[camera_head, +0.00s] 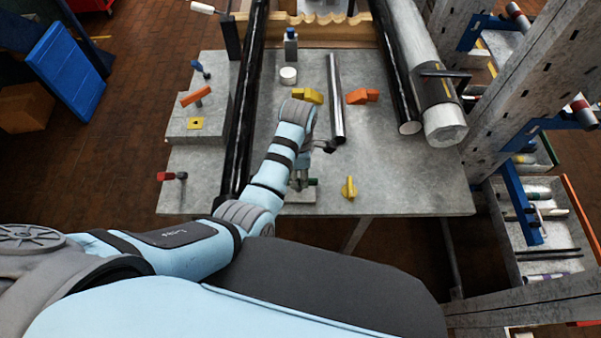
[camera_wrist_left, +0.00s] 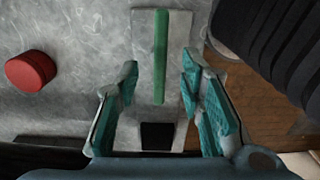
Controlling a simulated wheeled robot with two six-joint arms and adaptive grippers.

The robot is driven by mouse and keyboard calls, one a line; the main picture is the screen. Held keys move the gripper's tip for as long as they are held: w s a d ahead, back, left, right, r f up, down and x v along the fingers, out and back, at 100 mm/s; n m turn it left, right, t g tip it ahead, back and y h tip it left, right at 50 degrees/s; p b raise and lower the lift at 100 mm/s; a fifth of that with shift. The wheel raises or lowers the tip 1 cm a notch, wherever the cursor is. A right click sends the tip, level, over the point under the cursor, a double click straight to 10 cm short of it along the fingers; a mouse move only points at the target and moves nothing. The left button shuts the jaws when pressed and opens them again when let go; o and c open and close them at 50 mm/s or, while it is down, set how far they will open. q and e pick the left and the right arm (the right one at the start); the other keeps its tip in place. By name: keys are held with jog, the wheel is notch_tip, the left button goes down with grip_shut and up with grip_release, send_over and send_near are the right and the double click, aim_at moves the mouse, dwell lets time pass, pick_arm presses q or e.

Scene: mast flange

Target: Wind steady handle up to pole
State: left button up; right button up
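A green bar handle (camera_head: 313,182) sits on a small grey stand (camera_head: 303,195) near the table's front edge, partly hidden by my left arm. In the left wrist view the green handle (camera_wrist_left: 160,50) runs lengthwise over a grey plate (camera_wrist_left: 175,88), between and beyond the fingertips. My left gripper (camera_head: 305,174) is just above the stand. In the wrist view the left gripper (camera_wrist_left: 158,80) is open, its teal pads apart from the handle on both sides. A long black pole (camera_head: 249,95) crosses the table left of my arm. My right gripper is out of view.
A silver tube (camera_head: 336,98) lies beyond the stand, between yellow (camera_head: 306,95) and orange (camera_head: 363,96) blocks. A red-handled piece (camera_head: 171,176) is at the left. The table's front right (camera_head: 420,185) is clear.

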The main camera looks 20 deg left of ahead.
aim_at(299, 182)
pick_arm(q)
jog(key=shift+s+a+f, duration=0.15)
jog(key=shift+s+f, duration=0.3)
jog(key=shift+s, duration=0.3)
jog(key=shift+w+f, duration=0.15)
jog(key=shift+f, duration=0.4)
jog(key=f, duration=0.1)
jog(key=w+f, duration=0.1)
jog(key=f, duration=0.1)
jog(key=shift+w+f, duration=0.25)
jog(key=shift+w, duration=0.15)
jog(key=m, duration=0.2)
jog(key=shift+m, duration=0.4)
jog(key=m+b, duration=0.1)
jog(key=m, duration=0.2)
jog(key=shift+s, duration=0.15)
jog(key=shift+s+r+m, duration=0.15)
jog(key=shift+s+m, duration=0.1)
jog(key=shift+m, duration=0.35)
jog(key=shift+c, duration=1.1)
jog(key=shift+s+r, duration=0.1)
jog(key=c, duration=0.3)
grip_shut()
jog(key=shift+w, duration=0.2)
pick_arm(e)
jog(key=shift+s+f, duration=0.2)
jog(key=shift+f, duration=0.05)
